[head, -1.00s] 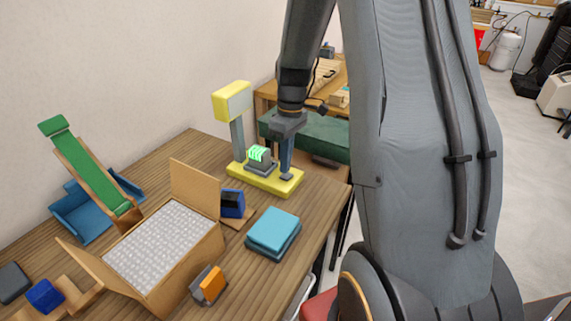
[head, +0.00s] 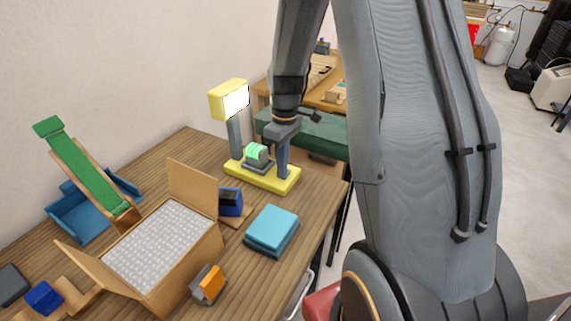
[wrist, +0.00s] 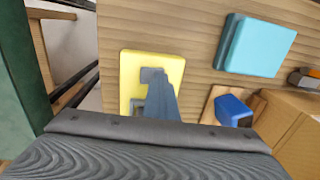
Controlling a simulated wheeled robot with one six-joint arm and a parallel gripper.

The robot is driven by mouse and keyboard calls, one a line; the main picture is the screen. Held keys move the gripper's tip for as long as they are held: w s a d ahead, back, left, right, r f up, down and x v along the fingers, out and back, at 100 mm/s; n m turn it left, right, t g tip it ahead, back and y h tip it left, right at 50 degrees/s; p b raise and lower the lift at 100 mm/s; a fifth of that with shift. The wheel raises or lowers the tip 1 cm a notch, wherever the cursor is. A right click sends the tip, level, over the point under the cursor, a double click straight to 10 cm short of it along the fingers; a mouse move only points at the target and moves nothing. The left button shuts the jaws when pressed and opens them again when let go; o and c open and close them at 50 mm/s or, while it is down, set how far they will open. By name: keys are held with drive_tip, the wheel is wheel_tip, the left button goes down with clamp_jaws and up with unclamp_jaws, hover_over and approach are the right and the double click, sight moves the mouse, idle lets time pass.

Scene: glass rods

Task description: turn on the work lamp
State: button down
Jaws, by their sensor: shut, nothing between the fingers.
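The work lamp has a yellow head (head: 229,100) on a grey post and a long yellow base (head: 250,177) on the table. The face of its head is bright white. A grey block with a glowing green striped top (head: 257,152) stands on the base. My gripper (head: 283,168) points down at the base's right end, its fingers shut and empty. In the wrist view the fingers (wrist: 153,78) lie over a small grey pad on the yellow base (wrist: 130,65). They partly hide the pad, and I cannot tell whether they touch it.
A turquoise stack (head: 271,231) lies in front of the lamp base. A dark blue block (head: 231,203) and an open cardboard box (head: 160,243) are to the left. A green ramp (head: 85,168) stands farther left. Bare tabletop lies behind the box.

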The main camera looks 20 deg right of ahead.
drive_tip(key=shift+f, duration=0.1)
drive_tip(key=shift+w+d, duration=0.45)
drive_tip(key=shift+d, duration=0.3)
drive_tip(key=shift+a+r, duration=0.1)
drive_tip(key=shift+r, duration=0.1)
drive_tip(key=shift+r, duration=0.1)
drive_tip(key=shift+r+p, duration=0.3)
drive_tip(key=shift+p, duration=0.15)
wheel_tip(320, 180, up, 13)
drive_tip(key=w+d, duration=0.1)
drive_tip(key=shift+w+d+b, duration=0.15)
drive_tip(key=shift+d+b, duration=0.2)
drive_tip(key=shift+d, duration=0.05)
